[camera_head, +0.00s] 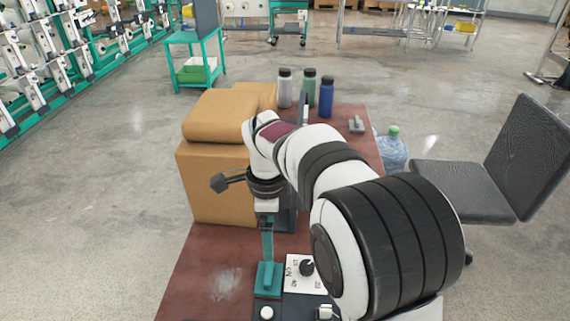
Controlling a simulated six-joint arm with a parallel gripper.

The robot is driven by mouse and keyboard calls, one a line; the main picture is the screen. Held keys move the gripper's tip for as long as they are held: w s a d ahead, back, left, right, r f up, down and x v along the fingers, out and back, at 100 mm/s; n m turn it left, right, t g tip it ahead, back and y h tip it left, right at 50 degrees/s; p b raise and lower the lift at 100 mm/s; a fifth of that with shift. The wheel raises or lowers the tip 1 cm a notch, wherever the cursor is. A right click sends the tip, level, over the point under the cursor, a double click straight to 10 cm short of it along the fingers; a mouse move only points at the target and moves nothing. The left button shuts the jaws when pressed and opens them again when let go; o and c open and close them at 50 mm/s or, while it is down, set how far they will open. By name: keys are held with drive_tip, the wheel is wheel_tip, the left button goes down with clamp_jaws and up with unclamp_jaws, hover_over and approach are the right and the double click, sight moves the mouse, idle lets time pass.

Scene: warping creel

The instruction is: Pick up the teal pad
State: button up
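A teal piece (268,280), which looks like the pad, sits at the near part of the reddish-brown table top, beside a white dial plate. A narrow teal strip (267,244) runs from it up toward the end of my arm. I cannot tell whether the strip and the block are one part. My gripper (267,222) points down just beyond the teal piece, in the middle of the picture. Its fingers are small and partly merged with dark parts behind, so their opening and any contact with the strip cannot be made out.
The brown table (215,262) carries brown boxes (218,180) close left of my wrist. Several bottles (326,97) stand at its far end, near a small grey item (356,124). A dial plate (306,272) lies right of the teal piece. A chair (520,160) stands at right.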

sight(268, 271)
drive_tip(key=shift+m, duration=0.5)
drive_tip(key=f, duration=1.1)
drive_tip(key=w+a+f, duration=0.1)
drive_tip(key=f, duration=0.5)
drive_tip(key=c, duration=1.1)
drive_tip(key=shift+r, duration=0.55)
drive_tip(key=shift+c, duration=0.2)
wheel_tip(268, 271, up, 3)
drive_tip(key=s+d+r, duration=0.1)
drive_tip(key=d+r, duration=0.6)
drive_tip(key=d, duration=0.4)
drive_tip(key=shift+s+d, duration=0.2)
drive_tip(key=shift+d, duration=0.1)
